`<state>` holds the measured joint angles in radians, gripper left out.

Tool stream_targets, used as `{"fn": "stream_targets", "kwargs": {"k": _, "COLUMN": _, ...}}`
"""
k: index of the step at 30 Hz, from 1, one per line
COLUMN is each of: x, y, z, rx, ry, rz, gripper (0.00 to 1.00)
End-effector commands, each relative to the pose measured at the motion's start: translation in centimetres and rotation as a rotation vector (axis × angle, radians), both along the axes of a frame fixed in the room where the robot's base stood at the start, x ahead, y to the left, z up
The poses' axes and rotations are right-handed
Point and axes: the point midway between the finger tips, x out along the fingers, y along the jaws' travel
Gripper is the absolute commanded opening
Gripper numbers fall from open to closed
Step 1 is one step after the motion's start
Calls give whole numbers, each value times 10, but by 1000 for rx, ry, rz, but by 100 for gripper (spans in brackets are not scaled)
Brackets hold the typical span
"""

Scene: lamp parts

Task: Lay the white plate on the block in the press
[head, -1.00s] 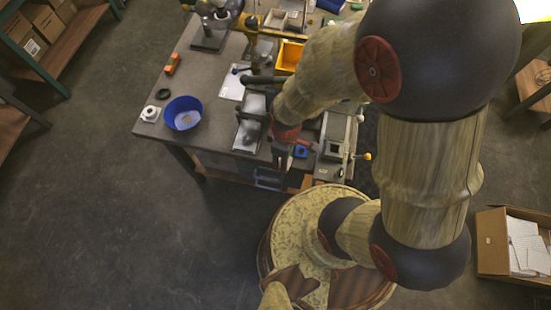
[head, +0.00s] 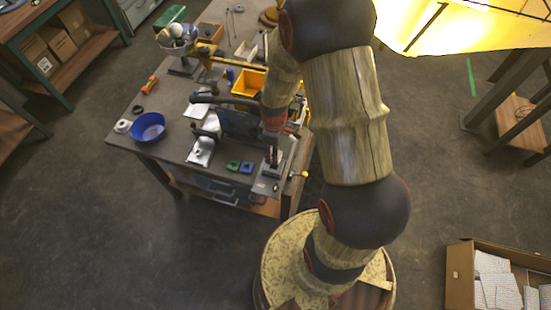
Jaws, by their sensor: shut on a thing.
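My gripper (head: 273,156) points down over the press, at the front right corner of the workbench. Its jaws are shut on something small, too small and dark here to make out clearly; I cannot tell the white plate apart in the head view. The press (head: 268,187) is a grey fixture with a lever ending in a yellow knob (head: 305,174) on its right. My gripper and arm cover part of it. The block in the press cannot be made out.
A green piece (head: 233,166) and a blue piece (head: 247,167) lie left of the press. The bench's front edge is close to the press.

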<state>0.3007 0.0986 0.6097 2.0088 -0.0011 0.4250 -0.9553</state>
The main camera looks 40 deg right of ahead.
Motion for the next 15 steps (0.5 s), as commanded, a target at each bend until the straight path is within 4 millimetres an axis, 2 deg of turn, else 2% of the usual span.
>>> {"fn": "stream_targets", "kwargs": {"k": 8, "x": 0, "y": 0, "z": -14, "rx": 0, "ry": 0, "rz": 8, "gripper": 14}}
{"fn": "stream_targets", "kwargs": {"k": 15, "x": 0, "y": 1, "z": -37, "rx": 0, "ry": 0, "rz": 7, "gripper": 14}}
